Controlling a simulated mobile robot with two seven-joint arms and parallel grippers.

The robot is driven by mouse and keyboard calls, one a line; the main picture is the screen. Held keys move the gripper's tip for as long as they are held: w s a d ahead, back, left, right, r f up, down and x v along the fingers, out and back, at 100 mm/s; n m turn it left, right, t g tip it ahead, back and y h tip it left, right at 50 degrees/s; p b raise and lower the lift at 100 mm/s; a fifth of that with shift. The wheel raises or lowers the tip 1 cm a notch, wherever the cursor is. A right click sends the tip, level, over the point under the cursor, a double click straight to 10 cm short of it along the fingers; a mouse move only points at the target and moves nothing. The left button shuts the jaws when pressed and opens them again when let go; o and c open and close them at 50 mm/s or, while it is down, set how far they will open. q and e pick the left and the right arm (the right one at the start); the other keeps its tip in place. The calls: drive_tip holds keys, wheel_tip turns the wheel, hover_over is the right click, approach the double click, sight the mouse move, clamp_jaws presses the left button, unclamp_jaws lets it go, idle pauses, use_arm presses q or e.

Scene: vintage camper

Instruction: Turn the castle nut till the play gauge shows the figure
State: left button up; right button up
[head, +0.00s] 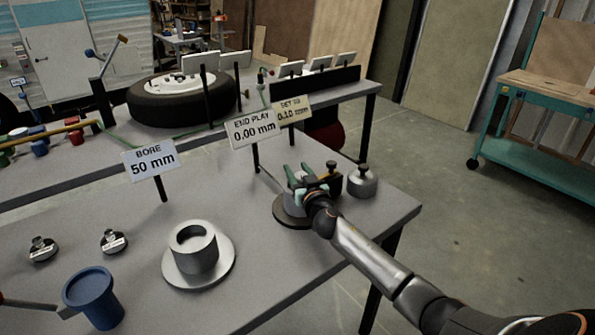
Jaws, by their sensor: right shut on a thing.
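The play gauge card (252,129) reads "END PLAY 0.00 mm". Behind it to the right, a cream card (290,109) reads "SET TO 0.10 mm". My right gripper (303,180), with green fingers, is over a dark round base (288,212) near the right side of the grey bench. It is shut on what I take to be the castle nut, which the fingers and wrist hide. My left gripper is not in view.
A silver knobbed weight (362,184) stands close right of my right gripper. A flanged metal hub (197,252), a blue cup (94,299), two small knobbed pieces and a "BORE 50 mm" card (151,159) are on the left. A tyre (182,97) lies behind.

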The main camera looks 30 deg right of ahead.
clamp_jaws()
